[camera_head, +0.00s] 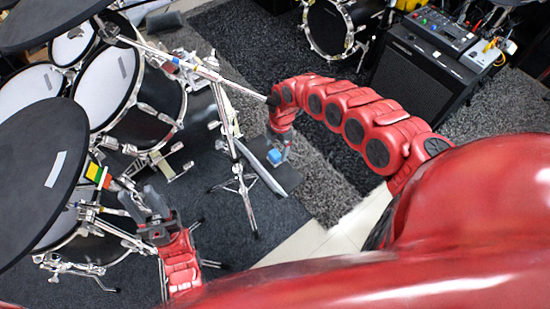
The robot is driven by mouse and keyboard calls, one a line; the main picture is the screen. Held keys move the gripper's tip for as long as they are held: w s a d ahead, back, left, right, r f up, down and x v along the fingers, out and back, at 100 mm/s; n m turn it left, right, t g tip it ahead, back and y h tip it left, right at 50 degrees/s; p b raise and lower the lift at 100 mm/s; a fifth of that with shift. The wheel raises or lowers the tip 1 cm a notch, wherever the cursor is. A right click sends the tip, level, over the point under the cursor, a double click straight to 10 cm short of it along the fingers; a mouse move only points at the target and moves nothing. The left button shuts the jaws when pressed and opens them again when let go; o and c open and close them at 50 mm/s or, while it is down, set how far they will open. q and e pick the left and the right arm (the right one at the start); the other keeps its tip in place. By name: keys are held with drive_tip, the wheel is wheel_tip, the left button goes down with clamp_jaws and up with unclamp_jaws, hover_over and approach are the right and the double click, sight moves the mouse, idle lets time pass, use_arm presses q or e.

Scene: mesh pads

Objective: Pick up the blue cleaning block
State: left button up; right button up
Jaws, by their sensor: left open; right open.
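The blue cleaning block (275,157) is small and bright blue. It shows just below my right gripper, over a dark flat plate. My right gripper (280,150) points down at the end of the red arm, with its fingers at the block. It is open, and I cannot tell whether its fingers touch the block or straddle it. My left gripper (140,203) is at lower left among the drum stands, open with dark fingers apart and nothing seen between them. It is well away from the blue block.
Dark drum pads (45,165) and white-headed drums (105,88) fill the left. A chrome stand (238,180) rises just left of the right gripper. A green, yellow and red item (97,174) is near the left gripper. An amplifier (425,75) stands upper right. Grey carpet lies between.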

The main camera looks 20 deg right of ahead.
sight(276, 153)
wheel_tip(276, 153, down, 4)
drive_tip(key=shift+a+f+b, duration=0.15)
drive_tip(key=shift+f+b, duration=0.1)
drive_tip(key=shift+b, duration=0.15)
drive_tip(key=c, duration=1.5)
drive_tip(key=shift+o, duration=0.2)
drive_tip(key=shift+w+r, duration=0.1)
drive_tip(key=shift+r, duration=0.4)
drive_tip(key=r, duration=0.2)
drive_tip(key=r+p, duration=0.1)
drive_tip(key=r, duration=0.3)
drive_tip(key=shift+w+d+r+p, duration=0.1)
drive_tip(key=shift+d+r+p, duration=0.15)
drive_tip(key=shift+p, duration=0.05)
drive_tip(key=w+d+b, duration=0.3)
drive_tip(key=d, duration=0.6)
drive_tip(key=w+d+b, duration=0.3)
drive_tip(key=d+b, duration=0.1)
drive_tip(key=d, duration=0.5)
drive_tip(key=shift+w+f, duration=0.2)
drive_tip(key=shift+w, duration=0.1)
